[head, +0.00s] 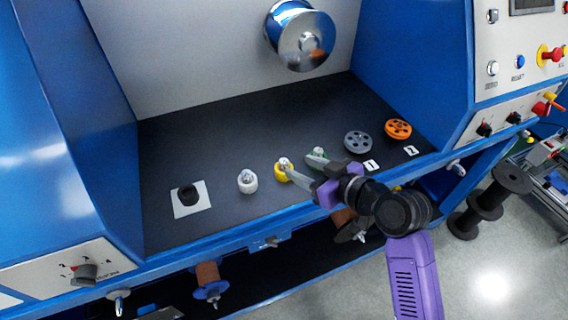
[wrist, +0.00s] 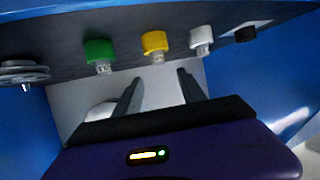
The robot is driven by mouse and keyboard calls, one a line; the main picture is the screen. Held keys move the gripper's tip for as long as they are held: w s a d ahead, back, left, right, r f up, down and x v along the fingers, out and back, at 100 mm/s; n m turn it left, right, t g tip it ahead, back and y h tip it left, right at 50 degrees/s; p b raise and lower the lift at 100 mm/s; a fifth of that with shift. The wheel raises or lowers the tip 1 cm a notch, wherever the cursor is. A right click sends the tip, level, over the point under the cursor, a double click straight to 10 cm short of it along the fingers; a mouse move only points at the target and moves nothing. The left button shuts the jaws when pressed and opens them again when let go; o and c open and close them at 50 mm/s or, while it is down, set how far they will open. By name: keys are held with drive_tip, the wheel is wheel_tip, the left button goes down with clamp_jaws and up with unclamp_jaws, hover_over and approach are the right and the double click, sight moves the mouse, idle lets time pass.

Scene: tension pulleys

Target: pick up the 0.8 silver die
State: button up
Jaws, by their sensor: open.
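Several small dies with silver tips stand in a row on the dark shelf. A white die (head: 247,184) stands left of a yellow die (head: 282,174), and a green die (head: 318,154) is to the right, partly hidden by my gripper. The wrist view shows the green die (wrist: 98,50), the yellow die (wrist: 155,42) and the white die (wrist: 201,36). No size marking is legible, so I cannot tell which die is the 0.8 silver one. My gripper (wrist: 160,77) is open and empty; in the wrist view the yellow die lies just beyond and between its fingertips.
A black ring-like piece (head: 188,194) sits on a white square at the left. A grey pulley (head: 357,141) and an orange pulley (head: 398,129) lie at the right. A shiny metal spool (head: 303,38) sticks out of the back wall. Blue side walls bound the shelf.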

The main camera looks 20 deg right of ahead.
sight(285, 162)
drive_tip(key=shift+f+p+x, duration=0.2)
drive_tip(key=shift+p+x, duration=0.1)
drive_tip(key=shift+x, duration=1.45)
drive_tip(key=shift+f+p+x, duration=0.15)
drive_tip(key=shift+p+x, duration=0.1)
drive_tip(key=shift+x, duration=1.45)
drive_tip(key=shift+s+d, duration=0.1)
drive_tip(key=shift+s, duration=0.05)
clamp_jaws()
